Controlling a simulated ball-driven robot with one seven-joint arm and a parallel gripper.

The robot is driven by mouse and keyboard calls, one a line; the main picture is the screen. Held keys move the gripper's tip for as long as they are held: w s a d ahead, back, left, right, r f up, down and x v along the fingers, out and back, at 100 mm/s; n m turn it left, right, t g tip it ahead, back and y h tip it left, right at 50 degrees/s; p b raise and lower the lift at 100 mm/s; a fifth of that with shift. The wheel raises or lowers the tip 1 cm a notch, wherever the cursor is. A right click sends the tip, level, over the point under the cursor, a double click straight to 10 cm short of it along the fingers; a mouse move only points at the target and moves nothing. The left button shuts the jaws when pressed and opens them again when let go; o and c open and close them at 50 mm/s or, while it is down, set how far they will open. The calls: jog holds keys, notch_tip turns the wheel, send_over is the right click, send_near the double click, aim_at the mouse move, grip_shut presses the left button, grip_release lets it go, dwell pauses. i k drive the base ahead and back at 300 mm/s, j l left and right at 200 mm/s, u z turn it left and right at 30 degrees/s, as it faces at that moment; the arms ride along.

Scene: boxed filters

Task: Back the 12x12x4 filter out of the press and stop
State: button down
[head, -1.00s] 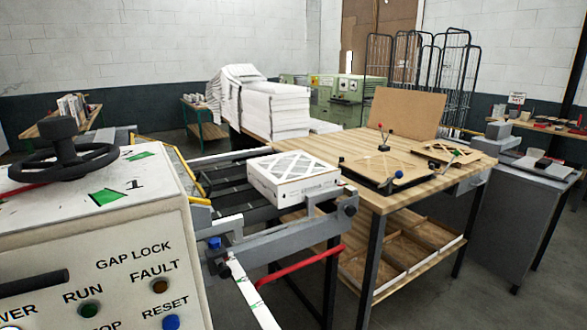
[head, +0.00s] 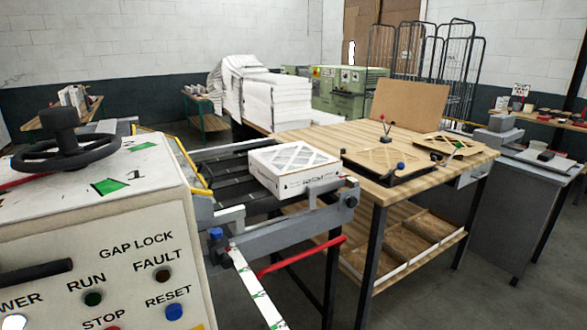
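The boxed filter (head: 295,168) is a white carton frame with a crossed lattice top. It lies flat at the near right end of the press's dark roller bed (head: 225,170), close to the grey end bar (head: 285,222). The press (head: 95,235) fills the left side, with a black handwheel (head: 65,148) on top and a control panel facing me. My gripper is not in view, and nothing is seen touching the filter.
A wooden workbench (head: 345,143) with a dark fixture (head: 388,160) stands right of the press. A red bar (head: 300,257) and a white strip (head: 255,290) stick out at the front. Grey floor (head: 440,290) is open at lower right.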

aim_at(286, 170)
jog(key=i+z, duration=0.35)
jog(key=i, duration=0.85)
